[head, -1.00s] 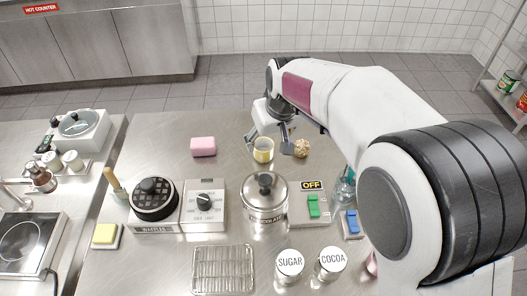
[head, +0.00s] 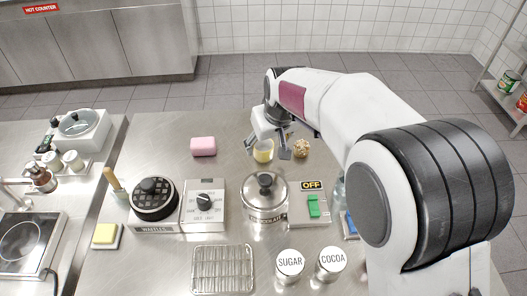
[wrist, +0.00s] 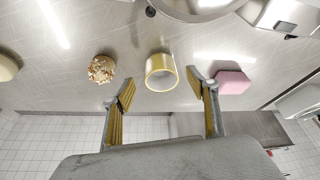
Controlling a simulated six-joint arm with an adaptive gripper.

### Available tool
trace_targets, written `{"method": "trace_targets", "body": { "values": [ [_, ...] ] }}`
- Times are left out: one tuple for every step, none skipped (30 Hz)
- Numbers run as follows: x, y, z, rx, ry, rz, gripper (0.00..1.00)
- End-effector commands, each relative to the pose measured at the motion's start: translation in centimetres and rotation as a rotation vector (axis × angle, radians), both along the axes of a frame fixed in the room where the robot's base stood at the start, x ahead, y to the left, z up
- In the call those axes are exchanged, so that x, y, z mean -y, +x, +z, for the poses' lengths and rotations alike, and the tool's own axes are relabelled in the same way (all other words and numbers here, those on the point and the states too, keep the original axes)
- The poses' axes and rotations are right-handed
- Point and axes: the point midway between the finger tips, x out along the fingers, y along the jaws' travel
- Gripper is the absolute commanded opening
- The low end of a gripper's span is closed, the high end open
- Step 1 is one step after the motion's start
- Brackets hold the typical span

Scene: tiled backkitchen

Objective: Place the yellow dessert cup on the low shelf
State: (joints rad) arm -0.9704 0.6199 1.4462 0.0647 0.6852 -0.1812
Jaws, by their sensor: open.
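The yellow dessert cup (head: 263,155) stands on the steel table toward its far side. In the wrist view the cup (wrist: 161,80) lies ahead of my gripper, roughly centred between the two fingers. My gripper (head: 267,147) is open and empty; its spread fingers with yellow inner pads show in the wrist view (wrist: 161,100). I cannot tell whether a finger touches the cup. A shelf rack (head: 497,88) stands at the far right edge, partly cut off, with cans on it; I cannot tell whether it is the low shelf.
A pink block (head: 203,147) lies left of the cup and a nut-covered ball (head: 302,148) right of it. Nearer stand a waffle maker (head: 154,199), a chocolate pot (head: 265,203), a switch box (head: 311,206), sugar (head: 290,264) and cocoa jars (head: 332,262), and a wire rack (head: 223,270).

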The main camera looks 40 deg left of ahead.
Motion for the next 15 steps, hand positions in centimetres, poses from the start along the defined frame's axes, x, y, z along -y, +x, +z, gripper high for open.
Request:
{"method": "trace_targets", "body": {
  "values": [
    [-0.1, 0.0, -0.3, 0.000, -0.001, 0.000, 0.58],
    [-0.1, 0.0, -0.4, -0.001, -0.002, 0.000, 0.58],
    [-0.2, 0.1, -0.7, -0.001, -0.002, 0.000, 0.58],
    [-0.3, 0.1, -0.9, -0.001, -0.003, 0.000, 0.58],
    [-0.4, 0.1, -1.1, -0.002, -0.002, 0.000, 0.58],
    [-0.5, 0.2, -1.5, -0.002, -0.002, 0.000, 0.58],
    [-0.6, 0.2, -1.8, -0.002, -0.002, 0.000, 0.58],
    [-0.7, 0.3, -2.1, -0.002, -0.002, 0.000, 0.58],
    [-0.9, 0.4, -2.5, -0.001, -0.002, 0.000, 0.58],
    [-1.0, 0.4, -2.7, -0.001, -0.002, 0.000, 0.58],
    [-1.1, 0.5, -3.0, -0.001, -0.002, 0.000, 0.58],
    [-1.3, 0.6, -3.4, -0.002, -0.001, 0.000, 0.58],
    [-1.4, 0.6, -3.6, -0.002, -0.001, 0.000, 0.58],
    [-1.5, 0.7, -3.9, -0.002, -0.001, 0.000, 0.58],
    [-1.6, 0.7, -4.1, 0.000, -0.001, 0.000, 0.58]
  ]
}}
